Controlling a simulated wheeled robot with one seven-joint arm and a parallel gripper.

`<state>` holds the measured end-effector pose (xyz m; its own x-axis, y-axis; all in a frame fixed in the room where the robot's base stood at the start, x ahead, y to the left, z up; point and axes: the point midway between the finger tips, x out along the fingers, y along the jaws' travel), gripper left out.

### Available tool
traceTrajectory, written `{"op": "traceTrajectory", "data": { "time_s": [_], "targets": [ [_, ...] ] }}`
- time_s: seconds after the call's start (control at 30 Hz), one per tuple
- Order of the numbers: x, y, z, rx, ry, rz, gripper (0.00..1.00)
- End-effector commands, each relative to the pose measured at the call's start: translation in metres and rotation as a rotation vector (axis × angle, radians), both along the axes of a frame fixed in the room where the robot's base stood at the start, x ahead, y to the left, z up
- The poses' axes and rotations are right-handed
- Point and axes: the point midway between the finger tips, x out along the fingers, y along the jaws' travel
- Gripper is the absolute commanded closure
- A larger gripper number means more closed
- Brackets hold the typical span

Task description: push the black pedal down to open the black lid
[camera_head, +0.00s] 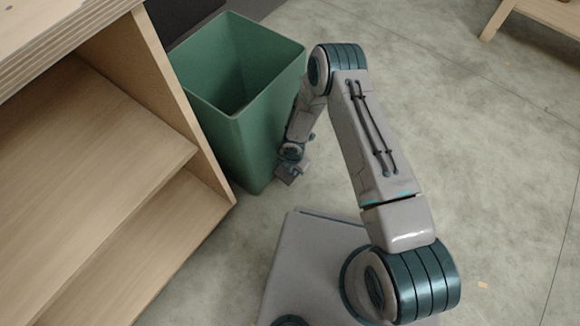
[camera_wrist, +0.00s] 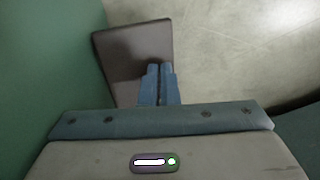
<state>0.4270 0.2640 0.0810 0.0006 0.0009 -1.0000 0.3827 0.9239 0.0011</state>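The green bin (camera_head: 225,130) stands beside the shelf unit, its top open and its inside visible. A dark panel (camera_head: 180,14) behind its rim may be the raised black lid; I cannot tell for sure. In the wrist view, the pedal (camera_wrist: 132,52) is a dark grey-brown plate next to the green bin wall (camera_wrist: 45,60). My gripper (camera_wrist: 160,70) is shut and empty, its two fingertips together over the pedal's near right part. I cannot tell whether they touch it. In the head view, my gripper reaches low beside the bin's right side, and the pedal (camera_head: 286,178) shows only small there.
A wooden shelf unit (camera_head: 95,190) stands close on the left of the bin. Another wooden piece of furniture (camera_head: 545,12) is at the top right.

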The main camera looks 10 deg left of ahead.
Motion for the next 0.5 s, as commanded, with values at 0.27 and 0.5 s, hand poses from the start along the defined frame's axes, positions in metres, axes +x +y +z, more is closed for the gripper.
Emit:
{"op": "traceTrajectory", "data": {
  "time_s": [0.27,0.5],
  "targets": [
    [-0.001,-0.002,0.001,-0.006,0.002,0.000,1.00],
    [-0.001,-0.001,0.020,-0.004,0.002,0.000,1.00]
  ]
}}
